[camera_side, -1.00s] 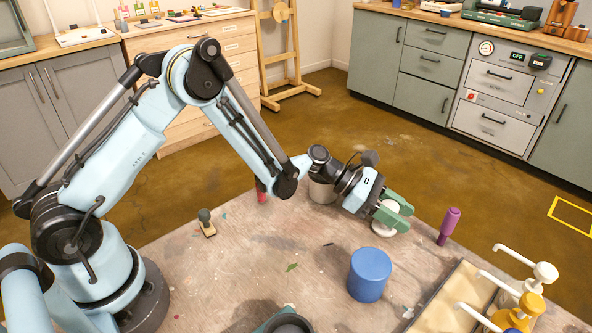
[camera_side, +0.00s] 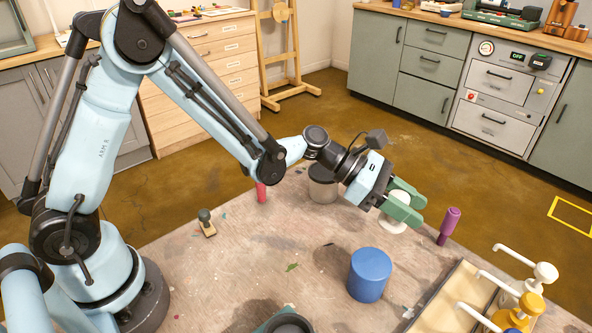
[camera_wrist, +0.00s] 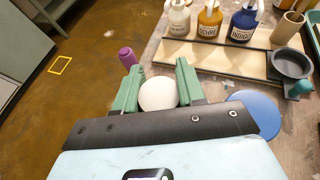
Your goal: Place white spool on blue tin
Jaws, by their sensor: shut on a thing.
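The white spool (camera_side: 394,225) is between the green fingers of my gripper (camera_side: 404,206), near the table's far right edge. In the wrist view the spool's round white top (camera_wrist: 158,94) sits between the two fingers (camera_wrist: 158,88), which are shut on it. It looks held above the table, though the side view does not show the gap clearly. The blue tin (camera_side: 370,275) stands upright on the table, nearer the side camera than the spool, with nothing on its flat top. In the wrist view the tin (camera_wrist: 258,112) is to the right of my gripper, partly hidden by it.
A purple cylinder (camera_side: 449,227) stands close to the right of the spool. A wooden tray (camera_side: 445,300) with pump bottles (camera_side: 528,308) is at the right. The table between is mostly clear.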

